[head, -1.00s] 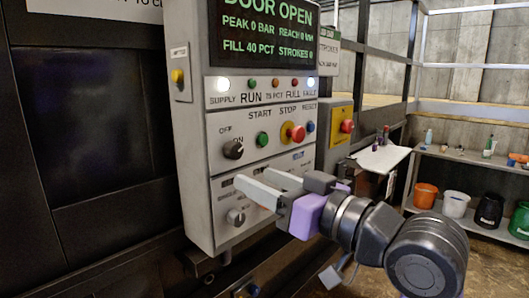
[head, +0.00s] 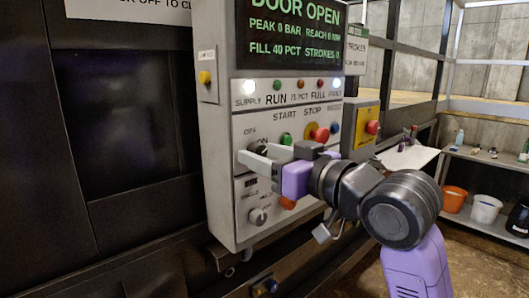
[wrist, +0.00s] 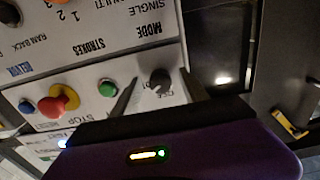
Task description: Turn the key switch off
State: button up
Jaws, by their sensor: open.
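The key switch (wrist: 159,80) is a dark round knob on the grey control panel (head: 222,185), beside OFF and ON labels. In the head view my fingers mostly cover it. My gripper (head: 254,152) is open and points at the panel at the knob's height. In the wrist view the knob shows between my two fingertips (wrist: 159,74), one on each side. I cannot tell whether either finger touches it. Which label the knob points to is not clear.
Right of the switch are a green button (head: 286,139), a red stop button on yellow (head: 320,134) and a blue button (head: 334,127). A mode knob (head: 258,216) sits below. A yellow box with a red button (head: 372,127) stands farther right. Shelves and buckets are behind.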

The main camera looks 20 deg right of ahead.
grip_shut()
jog(key=shift+n, duration=0.3)
jog(key=n+b, duration=0.7)
jog(key=n, duration=0.4)
jog(key=shift+w, duration=0.1)
dwell(0.4)
jog(key=shift+n, duration=0.3)
